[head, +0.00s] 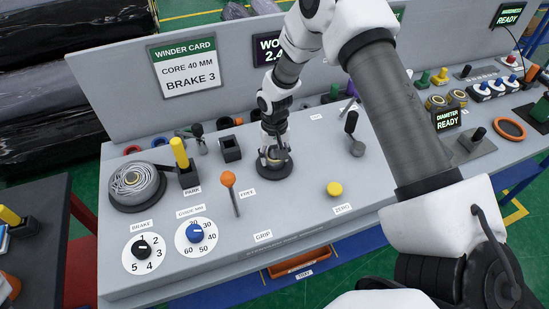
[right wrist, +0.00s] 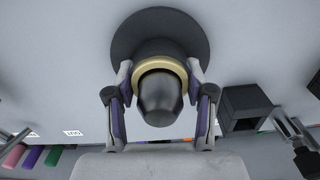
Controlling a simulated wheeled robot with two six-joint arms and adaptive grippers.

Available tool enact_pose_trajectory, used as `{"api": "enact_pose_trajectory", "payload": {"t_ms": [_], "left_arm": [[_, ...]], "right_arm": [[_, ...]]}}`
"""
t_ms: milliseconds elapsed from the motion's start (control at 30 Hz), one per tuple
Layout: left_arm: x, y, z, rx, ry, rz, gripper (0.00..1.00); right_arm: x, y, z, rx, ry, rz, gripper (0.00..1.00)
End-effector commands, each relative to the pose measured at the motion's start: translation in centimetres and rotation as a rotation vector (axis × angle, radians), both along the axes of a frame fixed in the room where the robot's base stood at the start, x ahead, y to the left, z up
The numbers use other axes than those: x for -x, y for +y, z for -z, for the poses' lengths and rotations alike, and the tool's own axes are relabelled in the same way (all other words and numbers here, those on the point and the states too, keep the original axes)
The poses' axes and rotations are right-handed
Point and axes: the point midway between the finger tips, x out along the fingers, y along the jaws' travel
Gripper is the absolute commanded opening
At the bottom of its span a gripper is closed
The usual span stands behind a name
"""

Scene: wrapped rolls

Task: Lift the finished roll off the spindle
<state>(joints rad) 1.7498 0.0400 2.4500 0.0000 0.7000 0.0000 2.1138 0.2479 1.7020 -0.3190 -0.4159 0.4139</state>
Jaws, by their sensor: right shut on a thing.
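My right gripper (head: 274,152) reaches down onto the dark spindle in the middle of the grey bench. In the right wrist view, its two fingers (right wrist: 160,78) are shut on a tan, ring-shaped roll (right wrist: 160,64) from both sides. The roll sits around the black, round-nosed spindle (right wrist: 160,98), above a wide dark base disc (right wrist: 124,42). In the head view the base disc (head: 274,171) shows under the gripper, and the fingers hide most of the roll. My left gripper is not in view.
A grey wound coil (head: 135,182) sits on a holder at left, beside the yellow-handled park lever (head: 180,153). An orange-knobbed lever (head: 229,180) stands close to the spindle. A black square holder (head: 230,148) is behind it; a yellow button (head: 334,188) is at right.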

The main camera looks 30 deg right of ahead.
Motion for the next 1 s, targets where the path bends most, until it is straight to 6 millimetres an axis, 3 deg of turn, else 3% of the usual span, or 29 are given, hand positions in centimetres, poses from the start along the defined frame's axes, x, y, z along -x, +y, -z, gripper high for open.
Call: {"api": "enact_pose_trajectory", "payload": {"t_ms": [267, 600, 700, 1000], "left_arm": [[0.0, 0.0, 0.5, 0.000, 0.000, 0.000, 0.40], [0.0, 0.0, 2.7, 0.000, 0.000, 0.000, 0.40], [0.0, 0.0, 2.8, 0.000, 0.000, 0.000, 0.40], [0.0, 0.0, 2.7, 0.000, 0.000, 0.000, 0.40]], "right_arm": [[-0.1, 0.0, -1.1, -0.001, -0.003, 0.000, 0.18], [-0.1, 0.0, -8.6, 0.000, -0.003, 0.000, 0.18], [0.0, 0.0, -9.8, 0.000, -0.001, 0.000, 0.18], [0.0, 0.0, -10.1, 0.000, 0.001, 0.000, 0.18]]}}
